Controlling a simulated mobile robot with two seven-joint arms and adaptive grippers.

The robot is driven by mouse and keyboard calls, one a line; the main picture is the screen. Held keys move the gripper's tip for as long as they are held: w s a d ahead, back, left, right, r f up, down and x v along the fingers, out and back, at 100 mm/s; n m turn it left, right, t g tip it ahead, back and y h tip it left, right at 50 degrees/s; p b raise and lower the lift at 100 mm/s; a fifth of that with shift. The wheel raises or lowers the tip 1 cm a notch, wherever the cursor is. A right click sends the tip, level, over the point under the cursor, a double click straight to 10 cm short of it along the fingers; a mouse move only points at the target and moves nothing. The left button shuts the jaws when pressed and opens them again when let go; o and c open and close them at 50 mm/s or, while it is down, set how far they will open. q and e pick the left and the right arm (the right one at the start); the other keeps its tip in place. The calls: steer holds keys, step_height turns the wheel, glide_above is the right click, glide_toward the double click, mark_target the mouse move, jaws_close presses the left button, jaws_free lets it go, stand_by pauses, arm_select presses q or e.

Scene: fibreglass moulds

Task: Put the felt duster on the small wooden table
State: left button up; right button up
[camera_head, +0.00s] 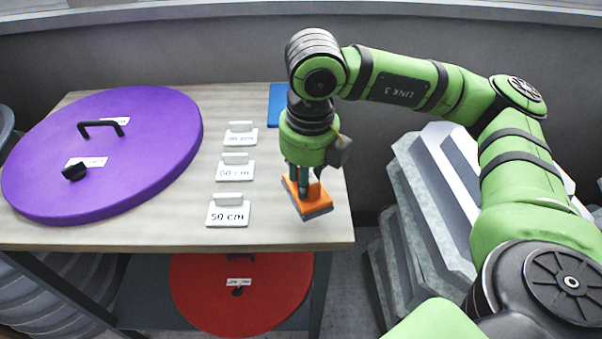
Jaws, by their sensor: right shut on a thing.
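The felt duster (317,203) is an orange block with a grey underside. My right gripper (304,187) points down and is shut on it, over the right front part of the small wooden table (270,236). I cannot tell whether the duster's underside touches the tabletop or hangs slightly above it. My left gripper is not in view.
A large purple disc (150,150) with a black handle covers the table's left side. Several white size cards (228,213) stand in a column beside it. A blue item (277,105) lies behind my gripper. A red disc (240,290) is below. Grey moulds (415,220) stand at right.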

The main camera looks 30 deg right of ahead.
steer(key=w+d+f, duration=0.1)
steer(key=w+p, duration=0.1)
steer(key=w+d+f, duration=0.1)
steer(key=shift+w+d+f, duration=0.3)
steer(key=shift+w, duration=0.05)
step_height(320, 180, down, 3)
steer(key=shift+f+p, duration=0.1)
steer(key=shift+p, duration=1)
steer(key=shift+f, duration=0.45)
steer(key=shift+f, duration=0.1)
steer(key=o, duration=1)
